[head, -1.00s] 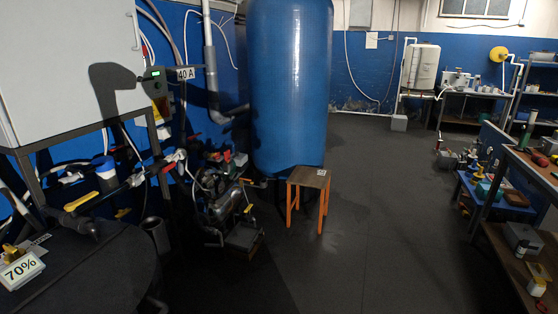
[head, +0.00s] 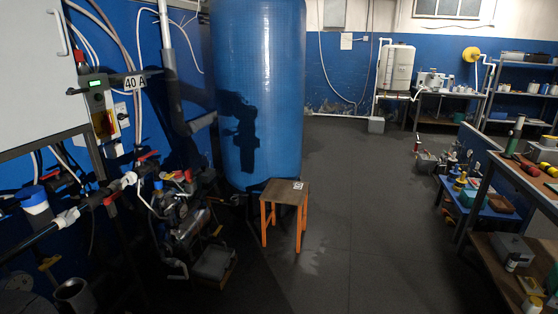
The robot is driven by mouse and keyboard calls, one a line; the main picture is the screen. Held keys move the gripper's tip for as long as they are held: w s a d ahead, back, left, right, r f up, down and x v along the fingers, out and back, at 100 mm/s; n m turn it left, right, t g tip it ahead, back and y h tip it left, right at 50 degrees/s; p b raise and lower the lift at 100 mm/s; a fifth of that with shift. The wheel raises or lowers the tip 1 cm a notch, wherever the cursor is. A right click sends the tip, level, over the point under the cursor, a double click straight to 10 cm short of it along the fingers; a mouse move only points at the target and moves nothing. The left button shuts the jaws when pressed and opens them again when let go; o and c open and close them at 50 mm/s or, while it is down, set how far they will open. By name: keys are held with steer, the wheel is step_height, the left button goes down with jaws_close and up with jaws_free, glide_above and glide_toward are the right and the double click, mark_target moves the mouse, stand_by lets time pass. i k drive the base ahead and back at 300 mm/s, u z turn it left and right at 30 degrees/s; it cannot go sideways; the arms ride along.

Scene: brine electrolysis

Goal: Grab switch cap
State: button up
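I cannot make out a switch cap for certain in the head view. A small white and dark item (head: 298,185) lies on the brown top of the orange-legged stool (head: 284,193); it is too small to identify. My gripper is out of view. A dark shadow shaped like an arm falls on the blue tank.
The tall blue tank (head: 258,90) stands behind the stool. Pipes and a pump (head: 185,225) crowd the floor at left. A cluttered workbench (head: 525,175) and a low blue table (head: 480,200) line the right. The dark floor (head: 360,220) between is open.

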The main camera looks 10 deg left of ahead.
mark_target(208, 174)
steer(key=u, duration=0.25)
steer(key=i, duration=1.2)
steer(key=u, duration=0.6)
steer(key=i, duration=1.3)
steer(key=u, duration=0.3)
steer(key=i, duration=1.15)
steer(key=u, duration=0.05)
